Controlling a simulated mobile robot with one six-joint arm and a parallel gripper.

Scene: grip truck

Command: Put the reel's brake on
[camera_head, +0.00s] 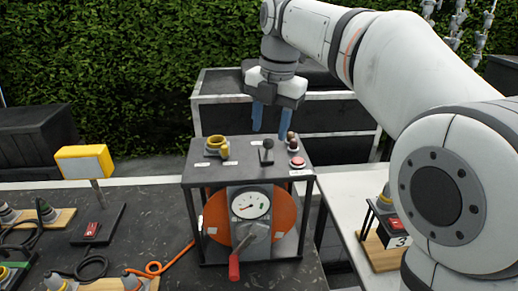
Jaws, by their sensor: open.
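The reel (288,215) is an orange drum in a black frame on the dark table. Its grey front plate carries a round gauge (251,205) and, below it, a metal crank with a red grip (234,267) pointing down. On the frame's top plate are a yellow round fitting (215,143), a black-knobbed lever (267,146), a brown-knobbed post (291,138) and a red button (298,162). Which of these is the brake, I cannot tell from the labels. My gripper (270,124) has blue fingers, apart and empty, pointing down above the rear of the top plate.
A yellow box on a post (85,162) stands on the table at left, with a red switch (92,229) and cables near it. An orange cable (165,268) runs to the reel. A numbered unit (389,235) stands at right. Dark shelving (245,99) is behind.

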